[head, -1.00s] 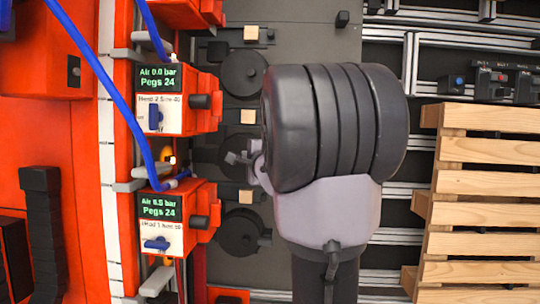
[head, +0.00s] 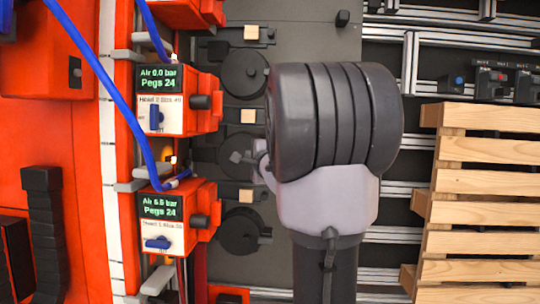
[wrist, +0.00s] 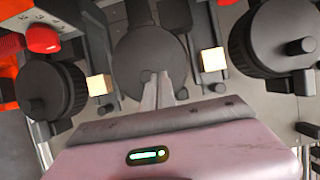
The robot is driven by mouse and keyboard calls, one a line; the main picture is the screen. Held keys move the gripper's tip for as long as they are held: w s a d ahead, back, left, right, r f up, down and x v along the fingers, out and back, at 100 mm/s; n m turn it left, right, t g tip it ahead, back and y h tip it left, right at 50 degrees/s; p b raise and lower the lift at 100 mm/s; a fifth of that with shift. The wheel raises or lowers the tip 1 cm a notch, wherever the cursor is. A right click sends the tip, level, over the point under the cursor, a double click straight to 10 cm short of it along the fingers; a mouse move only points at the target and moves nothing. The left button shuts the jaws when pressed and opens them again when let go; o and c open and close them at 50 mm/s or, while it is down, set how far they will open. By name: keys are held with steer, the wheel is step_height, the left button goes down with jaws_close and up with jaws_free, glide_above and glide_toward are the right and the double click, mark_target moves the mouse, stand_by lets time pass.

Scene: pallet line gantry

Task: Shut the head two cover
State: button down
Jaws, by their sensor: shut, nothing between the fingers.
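The head two unit (head: 160,100) is an orange box reading "Air 0.0 bar, Pegs 24", with a blue lever turned upright. Dark round covers sit on the grey plate to its right: an upper one (head: 244,74) and a lower one (head: 240,231). In the wrist view there is a flat grey disc (wrist: 150,59) in the middle, between a left round cover (wrist: 50,90) and a right one (wrist: 275,45). I cannot tell which is head two's. My gripper (wrist: 160,78) is shut and empty, its tips in front of the middle disc; contact is unclear. My arm hides much in the head view.
The head one unit (head: 163,218) below reads about 6.5 bar, its blue lever lying flat. A blue hose (head: 88,62) crosses the left side. Wooden blocks (head: 248,116) sit between the discs. A slatted wooden pallet (head: 485,184) stands at right.

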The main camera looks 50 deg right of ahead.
steer(key=s+a+r+p, duration=0.2)
steer(key=s+a+r, duration=0.2)
steer(key=s+a, duration=0.1)
steer(key=shift+a+r, duration=0.15)
steer(key=shift+a, duration=0.55)
stand_by(0.5)
steer(key=s+a+r+n+g+y, duration=0.1)
steer(key=s+a+n+g+y, duration=0.1)
steer(key=s+a+n, duration=0.4)
steer(key=s+a+r+n+g+y, duration=0.1)
steer(key=s+a+n, duration=0.5)
steer(key=a, duration=0.8)
steer(key=s+a+r+n+g+y, duration=0.1)
steer(key=s+a+n+g+y, duration=0.2)
steer(key=s+a+n, duration=0.4)
steer(key=a+n+y, duration=0.1)
steer(key=a+n, duration=0.1)
steer(key=a, duration=0.1)
steer(key=shift+a, duration=0.4)
steer(key=shift+d+r, duration=0.1)
